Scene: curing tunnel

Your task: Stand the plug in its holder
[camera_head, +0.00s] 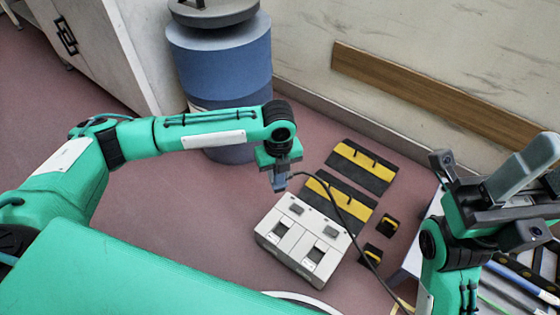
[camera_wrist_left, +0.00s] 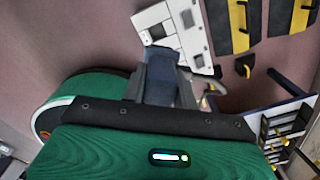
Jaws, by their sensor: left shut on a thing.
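My left gripper (camera_head: 279,172) is shut on the blue-grey plug (camera_head: 280,184), which points down from the jaws. A dark cable (camera_head: 325,187) runs from the plug to the right. The plug is just off the back left corner of a pale grey box with two dark-slotted bays (camera_head: 270,237), which looks like the holder. In the left wrist view the plug (camera_wrist_left: 185,92) shows between the fingers, partly hidden, with the box (camera_wrist_left: 188,30) beyond. The height of the plug over the box is hard to judge. My right gripper (camera_head: 490,195) is raised at the right, its jaw opening unclear.
Black-and-yellow striped plates (camera_head: 362,167) and small yellow-and-black blocks (camera_head: 388,224) lie beyond and right of the box. A blue drum (camera_head: 222,75) stands behind my left arm. A white rack with striped items (camera_head: 520,285) is at the lower right.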

